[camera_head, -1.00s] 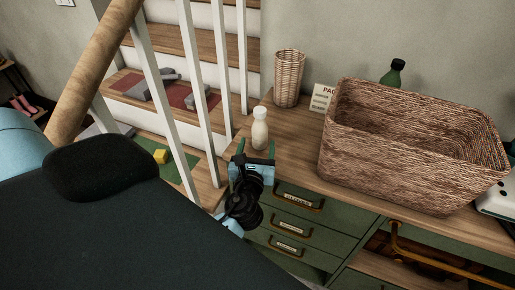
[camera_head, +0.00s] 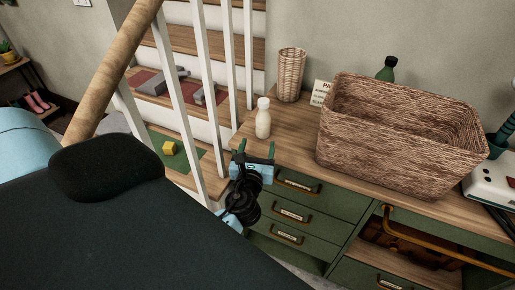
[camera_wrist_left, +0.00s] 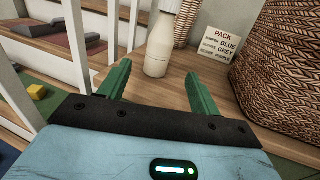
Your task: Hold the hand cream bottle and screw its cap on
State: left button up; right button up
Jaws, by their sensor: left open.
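The cream-coloured hand cream bottle (camera_head: 263,124) stands upright on the wooden bench top near its left end. A white cap (camera_head: 263,102) sits on top of it; whether it is screwed tight I cannot tell. My left gripper (camera_head: 256,148) is at the front edge of the bench, just in front of the bottle, open and empty. In the left wrist view the bottle (camera_wrist_left: 160,48) stands beyond and between the two green fingers (camera_wrist_left: 158,76), apart from them, and its top is cut off. My right gripper is not in view.
A large wicker basket (camera_head: 400,140) stands right of the bottle. A small wicker cup (camera_head: 291,75), a sign card (camera_head: 321,93) and a green bottle (camera_head: 386,70) are behind. White stair railings (camera_head: 208,100) rise close on the left. Green drawers (camera_head: 310,205) are below the bench top.

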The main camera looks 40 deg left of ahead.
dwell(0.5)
pick_arm(q)
jog(key=s+d+f+n+g+h, duration=0.2)
jog(key=s+d+f+n+h, duration=0.1)
jog(key=s+f+n, duration=0.4)
jog(key=s+d+f+n+g+h, duration=0.25)
jog(key=s+f+n, duration=0.3)
jog(key=f, duration=0.35)
jog(key=s+d+f+n+g+h, duration=0.1)
jog(key=s+d+f+n+h, duration=0.1)
jog(key=s+n, duration=0.6)
jog(key=s+d+f+n+g+h, duration=0.2)
jog(key=s+d+f+n, duration=0.3)
jog(key=s+n, duration=0.3)
jog(key=shift+s+d+h, duration=0.35)
jog(key=shift+s+d, duration=0.5)
jog(key=shift+s, duration=1.15)
jog(key=shift+f, duration=0.1)
